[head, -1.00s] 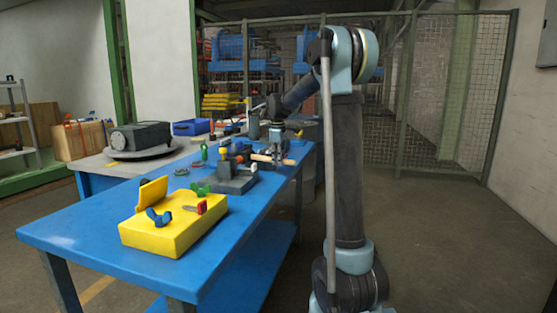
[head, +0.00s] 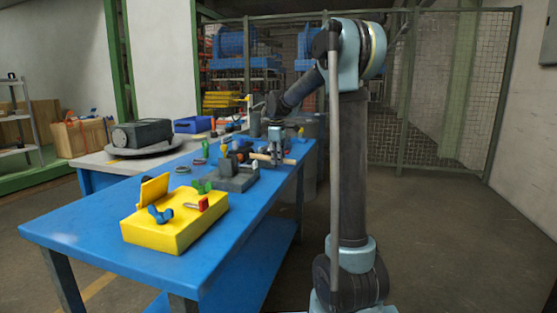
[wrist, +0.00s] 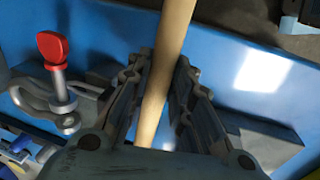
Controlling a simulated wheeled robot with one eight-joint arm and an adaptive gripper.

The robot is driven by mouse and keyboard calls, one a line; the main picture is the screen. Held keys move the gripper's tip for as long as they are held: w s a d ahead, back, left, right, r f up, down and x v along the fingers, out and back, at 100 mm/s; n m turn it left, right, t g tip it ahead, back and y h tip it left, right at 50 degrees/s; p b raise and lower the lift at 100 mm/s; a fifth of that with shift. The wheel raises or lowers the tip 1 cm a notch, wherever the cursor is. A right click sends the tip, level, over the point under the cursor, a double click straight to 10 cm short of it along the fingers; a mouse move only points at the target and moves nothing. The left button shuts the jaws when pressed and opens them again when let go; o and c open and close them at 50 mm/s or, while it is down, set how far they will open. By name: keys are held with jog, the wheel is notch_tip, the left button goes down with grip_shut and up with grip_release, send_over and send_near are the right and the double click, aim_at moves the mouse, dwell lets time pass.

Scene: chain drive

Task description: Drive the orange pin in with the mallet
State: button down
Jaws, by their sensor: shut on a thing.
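My gripper (wrist: 160,95) is shut around a pale wooden handle (wrist: 170,45), which runs up between the fingers in the wrist view. In the head view the handle (head: 262,157) lies almost level, low over the blue table. The mallet's head is not clear in either view. A pin with a red head (wrist: 53,47) stands upright in a grey metal shackle-like part, left of and apart from my gripper in the wrist view. I cannot pick out an orange pin with certainty. Small dark and coloured parts crowd the table left of my gripper in the head view.
The blue table (head: 95,232) carries a yellow block (head: 165,238) with coloured clamps at its near end. A grey block (head: 236,184) with a green knob lies between it and my gripper. A blue bin (head: 192,126) stands behind. The table's near left corner is clear.

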jog(key=shift+s+a, duration=0.3)
jog(key=shift+s, duration=0.5)
jog(key=shift+s+a, duration=0.3)
jog(key=shift+s, duration=0.45)
jog(key=shift+w+d+r, duration=0.2)
jog(key=shift+w+r, duration=0.3)
jog(key=shift+r, duration=0.85)
jog(key=shift+w+d+r, duration=0.15)
jog(key=shift+w+r, duration=0.3)
jog(key=shift+r, duration=0.9)
jog(key=shift+w+d+r, duration=0.2)
jog(key=shift+w+r, duration=0.3)
jog(key=shift+r, duration=0.85)
